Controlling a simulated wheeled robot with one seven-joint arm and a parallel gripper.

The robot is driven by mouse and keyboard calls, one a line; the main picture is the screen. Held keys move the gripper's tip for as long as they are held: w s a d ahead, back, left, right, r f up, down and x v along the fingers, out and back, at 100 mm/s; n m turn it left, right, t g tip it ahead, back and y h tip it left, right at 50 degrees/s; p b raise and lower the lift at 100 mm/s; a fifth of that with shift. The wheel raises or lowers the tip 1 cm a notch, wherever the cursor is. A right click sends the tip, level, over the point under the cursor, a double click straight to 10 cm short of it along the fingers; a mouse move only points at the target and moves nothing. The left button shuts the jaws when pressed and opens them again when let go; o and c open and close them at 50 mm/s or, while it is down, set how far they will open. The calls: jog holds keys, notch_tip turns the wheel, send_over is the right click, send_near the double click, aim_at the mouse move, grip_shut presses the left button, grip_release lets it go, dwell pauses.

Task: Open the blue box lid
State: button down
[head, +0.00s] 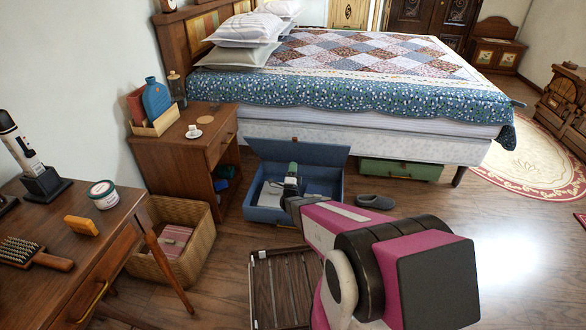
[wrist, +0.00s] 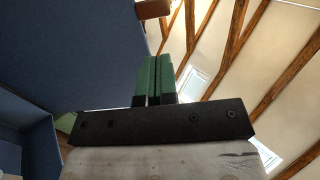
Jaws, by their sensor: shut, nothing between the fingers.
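The blue box (head: 265,215) sits on the floor between the nightstand and the bed. Its lid (head: 318,155) is raised and stands tilted back at the rear, beside the bed. Pale items lie inside the box, partly hidden by my arm. My gripper (head: 292,170) is over the box opening, in front of the lid, its fingers pointing up. In the wrist view, the green fingers of my gripper (wrist: 157,78) are pressed together with nothing between them. A large blue surface, apparently the lid (wrist: 75,50), fills the upper left there, close to the fingers. I cannot tell whether they touch.
A wooden nightstand (head: 165,150) stands left of the box and the bed (head: 380,140) behind it. A wicker basket (head: 200,250), a slatted wooden item (head: 265,300) and a grey slipper (head: 375,202) are nearby. Floor to the right is clear.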

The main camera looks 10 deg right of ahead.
aim_at(296, 141)
jog(key=x, duration=0.9)
jog(key=shift+w+r, duration=0.2)
jog(key=shift+w, duration=0.1)
jog(key=shift+w+d+r, duration=0.15)
jog(key=shift+w+r, duration=0.15)
jog(key=shift+w, duration=0.05)
jog(key=shift+w+d+r, duration=0.15)
jog(key=shift+w+r, duration=0.25)
jog(key=shift+r, duration=0.05)
jog(key=w+d+r+g, duration=0.2)
jog(key=w+d+r, duration=0.1)
jog(key=w, duration=0.6)
jog(key=w+d+r+g+y, duration=0.1)
jog(key=w+d+r+g, duration=0.1)
jog(key=w+r, duration=0.3)
jog(key=w+d+r+g+y, duration=0.1)
jog(key=w+d+r, duration=0.3)
jog(key=w, duration=0.9)
jog(key=shift+w+g, duration=0.35)
jog(key=shift+g, duration=0.25)
jog(key=shift+s, duration=0.15)
